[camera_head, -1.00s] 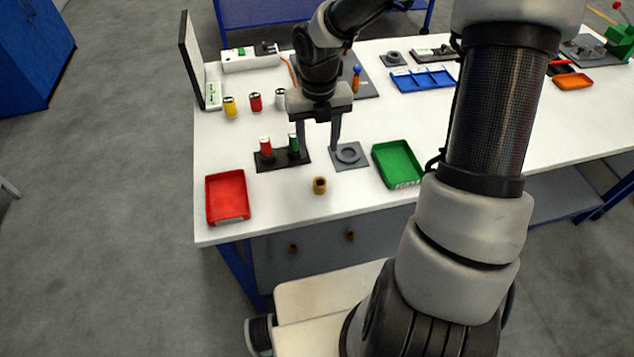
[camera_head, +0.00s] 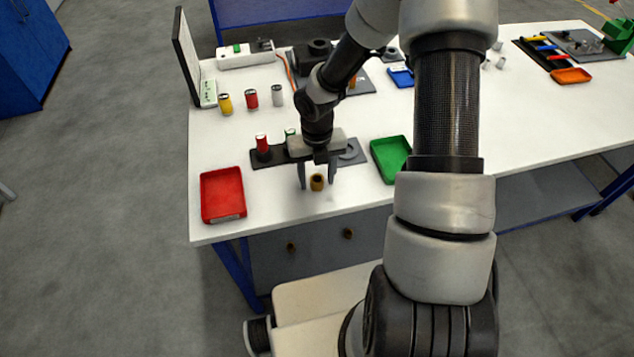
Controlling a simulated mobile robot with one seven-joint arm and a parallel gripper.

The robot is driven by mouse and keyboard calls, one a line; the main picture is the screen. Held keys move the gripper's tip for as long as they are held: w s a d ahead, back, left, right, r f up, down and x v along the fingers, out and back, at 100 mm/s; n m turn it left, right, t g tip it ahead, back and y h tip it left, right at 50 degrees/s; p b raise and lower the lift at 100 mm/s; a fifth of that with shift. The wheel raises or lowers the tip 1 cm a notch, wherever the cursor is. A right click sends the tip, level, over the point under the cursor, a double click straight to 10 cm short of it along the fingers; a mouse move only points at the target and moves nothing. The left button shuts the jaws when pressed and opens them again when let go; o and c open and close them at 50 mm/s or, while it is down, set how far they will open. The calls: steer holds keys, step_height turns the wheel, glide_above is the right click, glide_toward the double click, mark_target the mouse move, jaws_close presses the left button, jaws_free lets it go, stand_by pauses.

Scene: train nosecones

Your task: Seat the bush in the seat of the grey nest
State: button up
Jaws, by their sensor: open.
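The bush (camera_head: 317,182) is a small tan-brown ring standing on the white table near its front edge. My gripper (camera_head: 317,184) is open, pointing down, with one finger on each side of the bush. I cannot tell whether the fingers touch it. The grey nest (camera_head: 352,152) is a flat grey plate with a round raised seat, just behind and right of my gripper. The gripper body hides its left part. The visible part of its seat looks empty.
A black holder (camera_head: 262,160) with a red and a green cylinder stands behind left, partly hidden by my gripper. A red tray (camera_head: 222,194) is at left, a green tray (camera_head: 390,158) at right. Yellow, red and grey cans (camera_head: 251,98) stand further back.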

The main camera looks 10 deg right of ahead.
steer(key=c, duration=1.2)
